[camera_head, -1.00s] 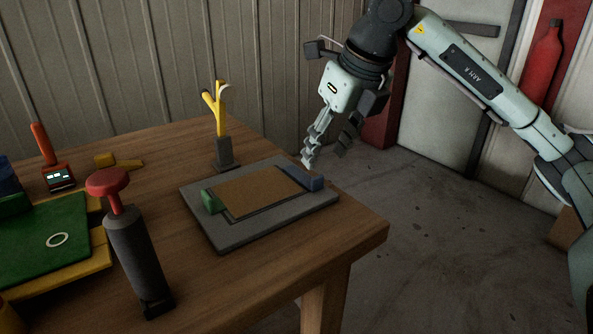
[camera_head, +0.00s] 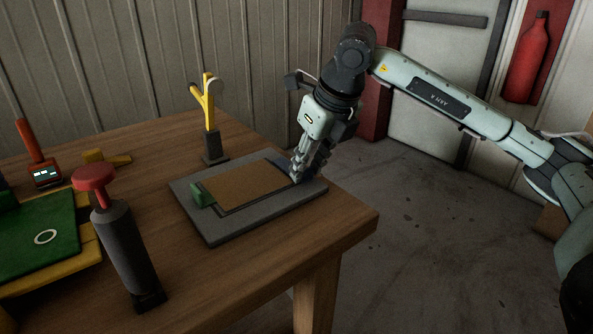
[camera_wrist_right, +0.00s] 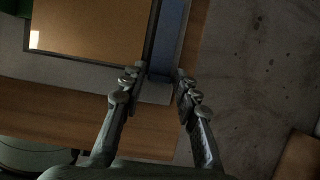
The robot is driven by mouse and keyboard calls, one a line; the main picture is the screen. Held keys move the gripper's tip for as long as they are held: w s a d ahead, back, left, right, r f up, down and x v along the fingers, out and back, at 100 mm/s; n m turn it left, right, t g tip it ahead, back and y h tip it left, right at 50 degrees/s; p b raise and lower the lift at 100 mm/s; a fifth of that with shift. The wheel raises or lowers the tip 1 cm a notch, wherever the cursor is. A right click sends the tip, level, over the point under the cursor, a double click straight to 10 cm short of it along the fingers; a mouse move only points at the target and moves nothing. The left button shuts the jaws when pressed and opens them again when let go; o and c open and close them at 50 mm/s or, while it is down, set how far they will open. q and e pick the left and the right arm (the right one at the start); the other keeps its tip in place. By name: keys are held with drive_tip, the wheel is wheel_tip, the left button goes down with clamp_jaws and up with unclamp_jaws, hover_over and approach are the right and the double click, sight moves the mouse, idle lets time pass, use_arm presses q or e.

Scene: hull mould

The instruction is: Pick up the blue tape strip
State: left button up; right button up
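The blue tape strip (camera_head: 280,161) lies along the right side of the brown panel (camera_head: 245,187) on a grey board (camera_head: 228,233). My right gripper (camera_head: 299,177) is low over the board's right side and hides part of the strip in the head view. In the right wrist view the strip (camera_wrist_right: 168,42) runs up from between the two fingers. The fingers of the right gripper (camera_wrist_right: 160,82) are apart, one on each side of the strip's near end, with a gap to it. I cannot tell if they touch the board. My left gripper is not in view.
A green block (camera_head: 203,194) sits at the panel's left edge. A yellow forked stand (camera_head: 209,112) is behind the board. A grey cylinder with a red knob (camera_head: 124,245) stands front left, near a green mat (camera_head: 38,258). The table's right edge is close to the board.

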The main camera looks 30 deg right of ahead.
drive_tip(key=c, duration=0.4)
drive_tip(key=shift+r, duration=0.55)
drive_tip(key=r, duration=0.2)
drive_tip(key=a+r, duration=0.1)
drive_tip(key=r, duration=0.1)
drive_tip(key=shift+w, duration=0.2)
use_arm(q)
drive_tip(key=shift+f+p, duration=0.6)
drive_tip(key=shift+p, duration=0.5)
use_arm(e)
drive_tip(key=shift+w+a+r, duration=0.8)
drive_tip(key=shift+a+r, duration=0.45)
drive_tip(key=shift+a, duration=0.35)
drive_tip(key=shift+w+a+r, duration=0.8)
drive_tip(key=shift+a+r, duration=0.4)
drive_tip(key=shift+a, duration=0.35)
drive_tip(key=shift+w+a+r, duration=0.8)
drive_tip(key=shift+a+r, duration=0.45)
drive_tip(key=shift+a, duration=0.35)
